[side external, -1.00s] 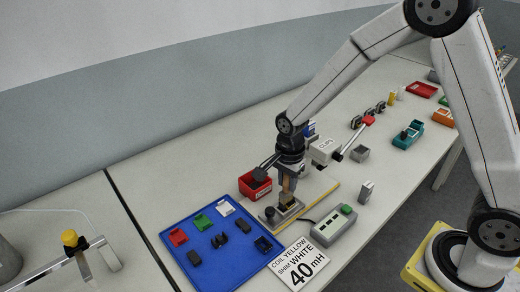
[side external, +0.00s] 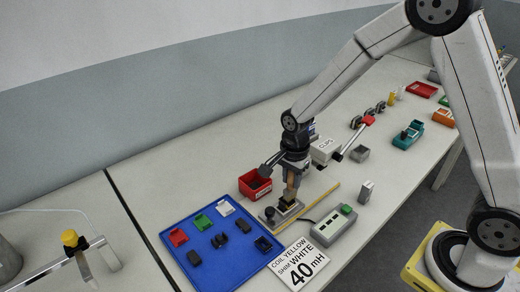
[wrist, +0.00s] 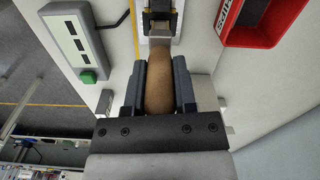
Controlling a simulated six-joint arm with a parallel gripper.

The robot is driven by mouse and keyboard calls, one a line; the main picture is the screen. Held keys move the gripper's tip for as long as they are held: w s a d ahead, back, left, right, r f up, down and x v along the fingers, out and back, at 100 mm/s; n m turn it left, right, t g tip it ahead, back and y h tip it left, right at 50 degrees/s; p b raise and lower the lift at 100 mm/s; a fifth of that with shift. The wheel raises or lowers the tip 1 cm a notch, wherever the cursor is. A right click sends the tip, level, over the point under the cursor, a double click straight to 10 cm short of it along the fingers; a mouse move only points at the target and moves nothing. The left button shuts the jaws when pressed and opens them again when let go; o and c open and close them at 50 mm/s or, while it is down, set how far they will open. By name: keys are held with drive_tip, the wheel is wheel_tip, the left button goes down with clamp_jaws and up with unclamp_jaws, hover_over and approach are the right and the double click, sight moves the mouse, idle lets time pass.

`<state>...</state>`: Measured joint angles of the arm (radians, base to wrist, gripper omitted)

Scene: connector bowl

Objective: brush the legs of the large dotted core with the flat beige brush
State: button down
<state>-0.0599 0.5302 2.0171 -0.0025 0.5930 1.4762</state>
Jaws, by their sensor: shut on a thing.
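My gripper (side external: 293,176) is shut on the brown-beige handle of the brush (side external: 291,189). In the wrist view the rounded handle (wrist: 159,82) lies between the two dark fingers (wrist: 159,90), with the brush's far end at a dark block. This block, which looks like the core (side external: 284,205), sits on a grey fixture plate (side external: 297,212) with a black knob. The brush points down at the core from above; whether its bristles touch the legs is too small to tell. Dots on the core cannot be made out.
A red bin (side external: 252,187) stands just behind the fixture. A blue tray (side external: 212,262) with small coloured parts lies at the left. A label card (side external: 298,264) lies in front.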

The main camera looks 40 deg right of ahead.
drive_tip(key=shift+a, duration=0.25)
drive_tip(key=shift+a, duration=0.7)
drive_tip(key=shift+a, duration=0.2)
drive_tip(key=shift+d, duration=0.35)
drive_tip(key=shift+d, duration=0.35)
drive_tip(key=shift+d, duration=0.5)
drive_tip(key=shift+r, duration=4.5)
